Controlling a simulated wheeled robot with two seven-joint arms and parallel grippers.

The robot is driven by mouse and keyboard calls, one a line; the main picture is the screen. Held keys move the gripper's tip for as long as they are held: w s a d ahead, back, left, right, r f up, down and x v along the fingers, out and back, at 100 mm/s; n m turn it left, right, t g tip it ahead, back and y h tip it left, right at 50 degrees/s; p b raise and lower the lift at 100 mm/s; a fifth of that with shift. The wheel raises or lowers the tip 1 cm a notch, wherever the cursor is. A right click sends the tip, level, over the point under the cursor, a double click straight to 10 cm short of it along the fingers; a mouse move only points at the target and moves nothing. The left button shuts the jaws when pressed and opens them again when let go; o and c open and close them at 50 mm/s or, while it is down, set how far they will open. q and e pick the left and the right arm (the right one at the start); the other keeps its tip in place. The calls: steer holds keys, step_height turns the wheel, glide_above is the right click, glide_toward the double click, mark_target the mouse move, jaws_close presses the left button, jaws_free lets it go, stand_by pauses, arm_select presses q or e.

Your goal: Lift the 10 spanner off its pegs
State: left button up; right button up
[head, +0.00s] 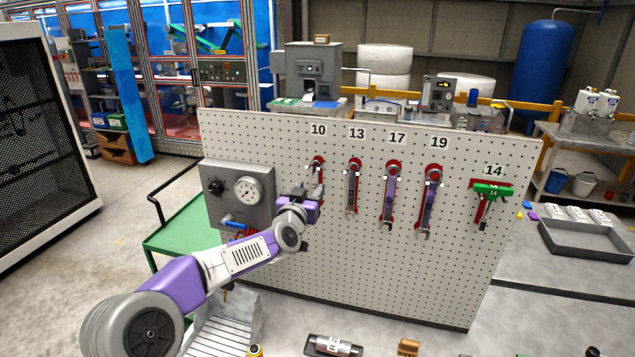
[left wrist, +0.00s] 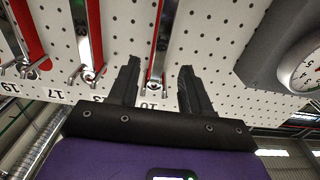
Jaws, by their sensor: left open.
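The 10 spanner (head: 317,166) hangs on the white pegboard under the "10" label, at the left end of the spanner row. Its upper end shows in the head view; my left gripper hides its lower part. My left gripper (head: 312,194) is at the board in front of it. In the left wrist view, which shows the board upside down, the open fingers (left wrist: 159,78) stand either side of the grey shank of the 10 spanner (left wrist: 162,40). A gap shows on both sides of the shank. My right gripper is not in view.
The 13 spanner (head: 353,185), 17 spanner (head: 389,192) and 19 spanner (head: 430,200) hang to the right, then a green tool (head: 492,190) under "14". A grey gauge box (head: 240,205) is close on the left. A green cart (head: 170,240) stands beyond it.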

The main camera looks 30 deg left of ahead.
mark_target(315, 180)
arm_select(q)
steer(key=shift+w+a+p, duration=0.1)
steer(key=shift+w+p, duration=0.2)
steer(key=shift+w, duration=0.35)
steer(key=p+x, duration=0.2)
steer(key=x, duration=0.1)
steer(key=shift+w+a+r, duration=0.15)
steer(key=shift+w, duration=0.55)
jaws_close()
